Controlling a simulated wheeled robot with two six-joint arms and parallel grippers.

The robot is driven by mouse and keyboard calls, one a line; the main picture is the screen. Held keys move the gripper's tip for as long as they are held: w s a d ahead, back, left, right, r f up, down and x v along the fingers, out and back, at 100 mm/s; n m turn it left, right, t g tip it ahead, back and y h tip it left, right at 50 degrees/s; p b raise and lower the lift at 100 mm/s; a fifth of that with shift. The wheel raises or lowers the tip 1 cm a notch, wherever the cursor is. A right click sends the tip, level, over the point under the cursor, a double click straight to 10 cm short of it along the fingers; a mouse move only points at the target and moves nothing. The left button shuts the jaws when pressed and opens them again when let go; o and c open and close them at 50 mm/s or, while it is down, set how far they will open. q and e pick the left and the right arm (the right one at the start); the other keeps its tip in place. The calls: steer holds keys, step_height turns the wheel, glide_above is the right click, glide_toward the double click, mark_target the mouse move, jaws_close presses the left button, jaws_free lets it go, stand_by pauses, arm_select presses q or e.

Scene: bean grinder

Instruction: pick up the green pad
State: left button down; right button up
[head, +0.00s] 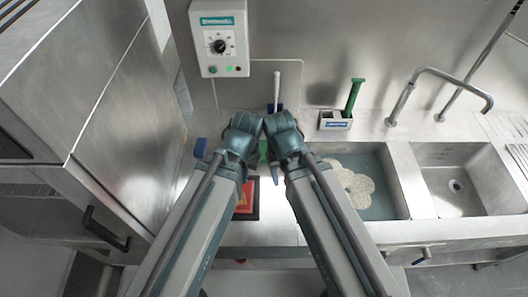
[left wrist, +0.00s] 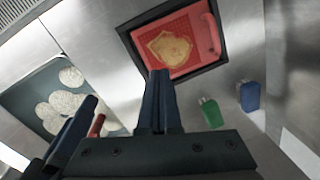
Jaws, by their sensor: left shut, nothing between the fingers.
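The green pad (left wrist: 212,115) lies on the steel counter in the left wrist view, between the red tray and a blue pad. In the head view only a bit of green (head: 263,150) shows between my two wrists; the rest is hidden. My left gripper (left wrist: 159,76) is shut and empty, with its fingertips beside the red tray and apart from the green pad. My right gripper (head: 284,140) is close beside the left one in the head view.
The blue pad (left wrist: 249,96) lies near the green one. A red tray (left wrist: 203,48) with a black rim holds a tan, shield-shaped piece. A sink (head: 391,196) with pale round pieces lies right. A green-handled brush (head: 353,98) stands in a white holder (head: 335,122) at the back.

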arm_select(q)
steer(key=c, duration=1.4)
jaws_free()
steer(key=o, duration=0.7)
steer(key=shift+n, duration=0.3)
steer(key=w+d, duration=0.1)
steer(key=w, duration=0.1)
steer(key=w+d, duration=0.1)
steer(key=w, duration=0.1)
steer(key=shift+d+r, duration=0.15)
steer(key=shift+r, duration=0.05)
steer(key=o, duration=0.7)
steer(key=w+d+r+n+p, duration=0.1)
steer(key=w, duration=0.6)
steer(key=w+d+r+n+h+p, duration=0.1)
steer(key=w+d+p, duration=0.1)
steer(key=w, duration=0.5)
steer(key=shift+w+d+r+n, duration=0.15)
steer(key=shift+w+d+n, duration=0.1)
steer(key=shift+w+n, duration=0.15)
steer(key=b, duration=0.9)
glide_above(263, 150)
step_height(263, 150, down, 9)
steer(key=shift+r, duration=0.15)
arm_select(e)
glide_above(282, 199)
steer(key=f, duration=0.5)
steer(key=shift+a+f, duration=0.2)
steer(key=shift+f, duration=0.2)
steer(key=shift+f, duration=0.15)
